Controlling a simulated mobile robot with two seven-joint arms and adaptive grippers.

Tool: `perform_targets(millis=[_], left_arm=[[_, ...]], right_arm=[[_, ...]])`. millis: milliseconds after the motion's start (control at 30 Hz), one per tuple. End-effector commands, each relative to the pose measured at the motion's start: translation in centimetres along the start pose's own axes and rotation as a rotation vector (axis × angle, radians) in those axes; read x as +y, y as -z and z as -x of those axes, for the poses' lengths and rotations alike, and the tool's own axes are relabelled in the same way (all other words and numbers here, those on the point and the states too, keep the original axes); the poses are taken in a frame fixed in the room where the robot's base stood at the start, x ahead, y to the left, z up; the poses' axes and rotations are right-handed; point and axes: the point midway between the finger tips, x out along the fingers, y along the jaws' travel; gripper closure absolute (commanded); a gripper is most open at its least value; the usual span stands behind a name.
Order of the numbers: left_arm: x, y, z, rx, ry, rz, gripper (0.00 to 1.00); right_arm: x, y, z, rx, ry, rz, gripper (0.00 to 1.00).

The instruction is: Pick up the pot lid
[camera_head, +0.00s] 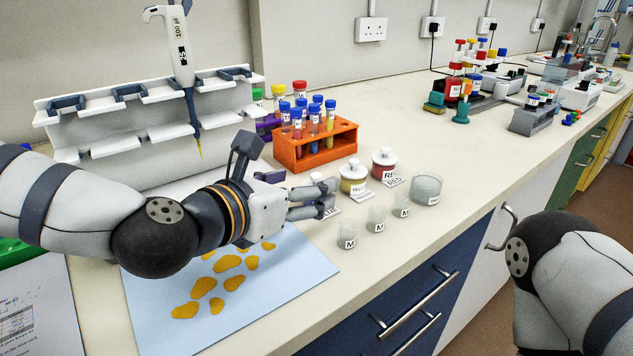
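Two lidded pots show past my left gripper. The yellow pot (354,186) has a white lid (353,168) with a knob. The red pot (384,173) behind it also has a white knobbed lid (384,154). A small white rounded top (316,177) shows just behind my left fingers; what is below it is hidden. My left gripper (331,198) points right, low over the bench and just left of the yellow pot. Its fingers look close together, and whether they hold anything is unclear. My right arm is at the lower right, with its gripper out of view.
An orange rack (316,152) of capped tubes stands behind the pots. Small glass beakers (376,219) and a wider dish (427,190) stand to the right and in front. A pipette (180,45) hangs on the white stand (140,150). A blue mat (285,280) with yellow patches lies below my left arm.

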Motion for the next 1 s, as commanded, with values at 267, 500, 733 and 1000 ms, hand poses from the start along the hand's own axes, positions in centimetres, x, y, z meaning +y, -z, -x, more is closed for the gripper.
perform_targets(millis=[267,500,733,1000], left_arm=[[0.1,-0.5,-4.8,0.0,-0.001,-0.001,0.35],[0.1,-0.7,-5.1,-0.002,-0.001,-0.001,0.35],[0.1,-0.7,-5.1,-0.002,-0.001,-0.001,0.73],[0.1,-0.6,-5.1,-0.001,-0.001,-0.001,0.83]], right_arm=[[0.0,-0.1,-0.3,-0.007,0.0,0.0,0.6],[0.0,-0.1,-0.3,-0.007,0.0,0.001,0.6],[0.0,-0.1,-0.3,-0.007,0.0,0.001,0.6],[0.0,-0.1,-0.3,-0.007,0.0,0.001,0.6]])
